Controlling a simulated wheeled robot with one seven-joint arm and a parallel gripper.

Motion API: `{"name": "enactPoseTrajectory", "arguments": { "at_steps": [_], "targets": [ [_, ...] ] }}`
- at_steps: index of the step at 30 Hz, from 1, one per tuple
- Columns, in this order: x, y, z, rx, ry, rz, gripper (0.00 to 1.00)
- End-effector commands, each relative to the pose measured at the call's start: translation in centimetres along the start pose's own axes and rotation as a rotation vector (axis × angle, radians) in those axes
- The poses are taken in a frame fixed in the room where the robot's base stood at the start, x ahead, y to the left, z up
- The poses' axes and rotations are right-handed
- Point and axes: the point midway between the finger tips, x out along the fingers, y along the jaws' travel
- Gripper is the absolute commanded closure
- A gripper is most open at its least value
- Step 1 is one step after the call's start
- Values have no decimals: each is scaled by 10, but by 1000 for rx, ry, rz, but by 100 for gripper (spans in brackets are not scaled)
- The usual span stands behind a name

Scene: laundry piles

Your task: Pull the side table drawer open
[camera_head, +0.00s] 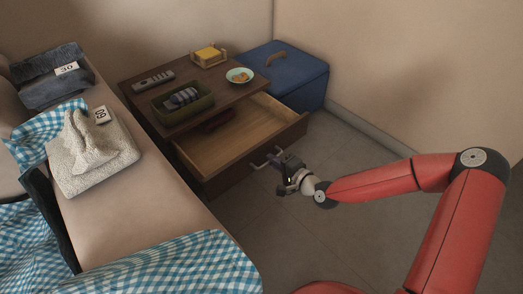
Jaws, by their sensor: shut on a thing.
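The side table (205,102) is dark brown wood and stands between the bed and a blue box. Its drawer (247,139) is pulled well out, and its pale wooden bottom shows, with a dark item far back inside. A light metal handle (259,163) sits on the drawer front. My gripper (279,160) is at the handle's right part and shut on it, with the red arm reaching in from the right. The fingertips are small and partly hidden by the gripper body.
A remote (154,79), a green tray (182,103) with dark rolled items, a small bowl (239,76) and a yellow stack in a holder (209,56) stand on the tabletop. The blue box (291,72) is behind. The bed (150,187) borders the left. Floor at right is clear.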

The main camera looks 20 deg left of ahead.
Motion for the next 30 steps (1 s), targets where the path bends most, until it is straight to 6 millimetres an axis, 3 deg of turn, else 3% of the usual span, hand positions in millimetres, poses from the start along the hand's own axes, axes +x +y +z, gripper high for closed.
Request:
{"name": "enactPoseTrajectory", "arguments": {
  "at_steps": [3,9,22,23,27,30],
  "targets": [
    [-17,3,0,2,0,1,100],
    [-30,7,0,1,0,1,100],
    [-33,7,0,0,-2,1,100],
    [-33,7,0,0,-2,1,88],
    [-33,7,0,0,-1,1,70],
    [-33,7,0,0,-1,0,68]
  ]
}}
